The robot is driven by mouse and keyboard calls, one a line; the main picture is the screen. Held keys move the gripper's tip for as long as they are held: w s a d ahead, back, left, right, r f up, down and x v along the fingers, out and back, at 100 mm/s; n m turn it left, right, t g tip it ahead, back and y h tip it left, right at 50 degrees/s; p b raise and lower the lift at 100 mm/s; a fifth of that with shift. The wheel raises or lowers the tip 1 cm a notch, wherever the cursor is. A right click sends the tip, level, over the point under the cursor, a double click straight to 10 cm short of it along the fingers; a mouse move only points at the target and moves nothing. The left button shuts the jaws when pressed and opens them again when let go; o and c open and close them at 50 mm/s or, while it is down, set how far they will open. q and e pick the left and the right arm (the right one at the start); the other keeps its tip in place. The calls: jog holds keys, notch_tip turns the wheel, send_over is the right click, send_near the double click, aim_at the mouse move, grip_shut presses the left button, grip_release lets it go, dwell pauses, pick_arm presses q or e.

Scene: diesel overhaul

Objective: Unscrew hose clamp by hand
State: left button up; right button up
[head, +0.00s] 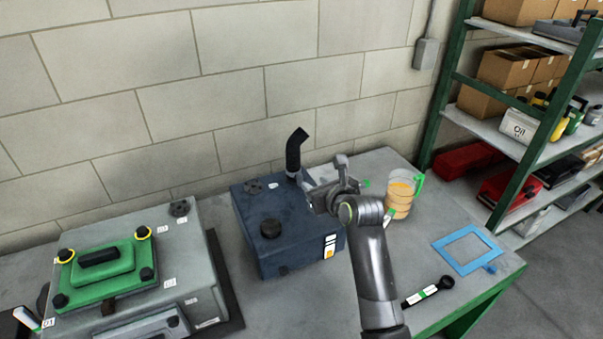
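A black bent hose (294,153) stands up from the back right of a dark blue tank (290,252) on the workbench. A small pale band shows low on the hose, but I cannot tell if it is the hose clamp. My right gripper (323,170) is just right of the hose's foot, above the tank's right end. Its two fingers look spread apart, with nothing seen between them. I cannot tell whether the nearer finger touches the hose. My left gripper is not in view.
A grey engine block (200,252) with a green cover (104,271) stands left on the grey bench. A loaded green shelf (455,82) stands beyond.

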aim_at(300, 175)
jog(key=shift+p+x, duration=0.9)
jog(key=shift+x, duration=4.25)
grip_shut()
